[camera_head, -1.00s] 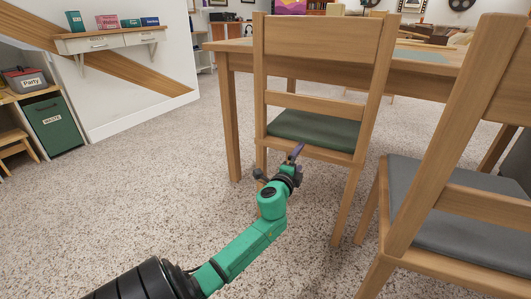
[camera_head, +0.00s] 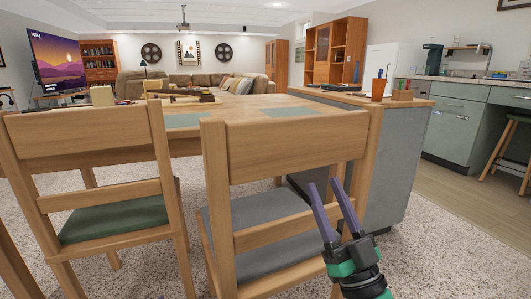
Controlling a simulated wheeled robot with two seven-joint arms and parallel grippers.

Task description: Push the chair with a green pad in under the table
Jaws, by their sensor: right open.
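The wooden chair with a green pad (camera_head: 112,222) stands at the left, its back toward me and its seat partly beneath the table edge. The wooden table (camera_head: 225,112) extends behind its backrest. My right gripper (camera_head: 323,186) is open and empty at the lower right, its two purple fingers pointing up. It is in front of a second chair with a grey pad (camera_head: 262,222), well to the right of the green-padded chair. I cannot tell whether it touches the grey-padded chair. My left gripper is out of view.
The grey-padded chair stands right of the green-padded one, with a narrow gap between them. A grey cabinet (camera_head: 400,160) with a wooden top adjoins the table on the right. Speckled carpet is open at the lower right.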

